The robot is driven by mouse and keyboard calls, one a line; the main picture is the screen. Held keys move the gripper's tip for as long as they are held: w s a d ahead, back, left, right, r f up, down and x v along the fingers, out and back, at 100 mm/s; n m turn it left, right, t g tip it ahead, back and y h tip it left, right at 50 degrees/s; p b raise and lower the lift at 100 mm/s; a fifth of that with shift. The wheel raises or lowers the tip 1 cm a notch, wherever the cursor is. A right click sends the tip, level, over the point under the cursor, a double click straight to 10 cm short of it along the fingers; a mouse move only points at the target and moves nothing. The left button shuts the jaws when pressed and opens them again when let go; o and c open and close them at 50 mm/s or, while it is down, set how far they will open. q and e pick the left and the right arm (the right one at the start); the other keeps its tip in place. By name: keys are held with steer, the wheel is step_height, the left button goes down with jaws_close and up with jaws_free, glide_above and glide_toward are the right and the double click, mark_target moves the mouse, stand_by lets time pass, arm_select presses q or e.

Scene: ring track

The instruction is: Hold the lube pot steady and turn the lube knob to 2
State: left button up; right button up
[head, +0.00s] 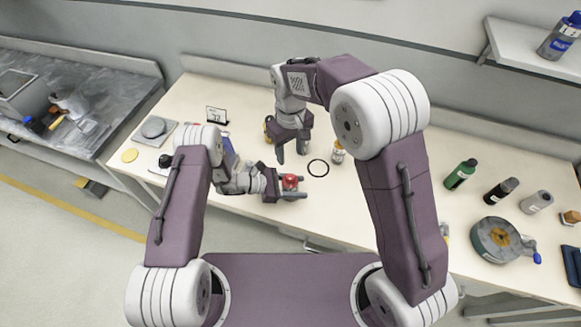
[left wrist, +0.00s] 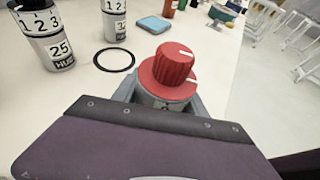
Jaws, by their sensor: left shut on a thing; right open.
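The lube pot (left wrist: 166,101) is a grey cylinder with a red rim and a ribbed red lube knob (left wrist: 175,64) on top. A white mark on the knob points toward the picture's right, near another white mark on the rim; no digits are readable there. In the head view the red knob (head: 290,181) shows between the fingers of my left gripper (head: 291,187), which is shut on the pot near the table's front edge. My right gripper (head: 292,153) is open and empty, pointing down beyond the pot and apart from it.
A black ring (head: 318,168) lies on the table right of the pot. Numbered cylinders (left wrist: 43,38) appear in the left wrist view. Bottles (head: 461,174) and a round grey device (head: 497,240) stand farther right.

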stand_by(0.7)
arm_select(q)
steer(key=o, duration=1.6)
steer(key=v, duration=1.2)
